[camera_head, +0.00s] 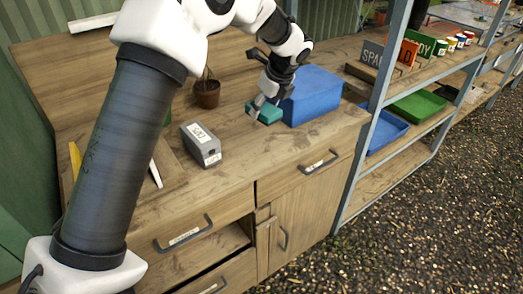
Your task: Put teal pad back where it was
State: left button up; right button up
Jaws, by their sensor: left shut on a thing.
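The teal pad (268,115) is at the worktop, just left of the blue bin (312,96). My left gripper (262,101) comes down from above and is shut on the pad, and its fingers hide part of it. The pad is at or very close to the wooden worktop (235,135); I cannot tell whether it touches. My right gripper is not in view.
A grey labelled box (201,144) and a brown plant pot (207,93) stand left of the pad. A shelf rack (372,105) with blue and green trays (417,106) stands to the right. The worktop in front of the pad is clear.

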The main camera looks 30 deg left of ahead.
aim_at(267, 111)
pick_arm(q)
jog(key=shift+s+a+r+m, duration=0.1)
jog(key=shift+a+r+m, duration=0.3)
jog(key=shift+a+m, duration=0.2)
jog(key=shift+a+f+t, duration=0.25)
jog(key=shift+a+t, duration=0.05)
notch_tip(267, 111, down, 9)
jog(key=shift+w+f, duration=0.25)
jog(key=shift+w, duration=0.1)
jog(key=o, duration=1.3)
jog(key=v, duration=1.2)
jog(key=shift+a+r, duration=0.1)
jog(key=shift+r, duration=0.05)
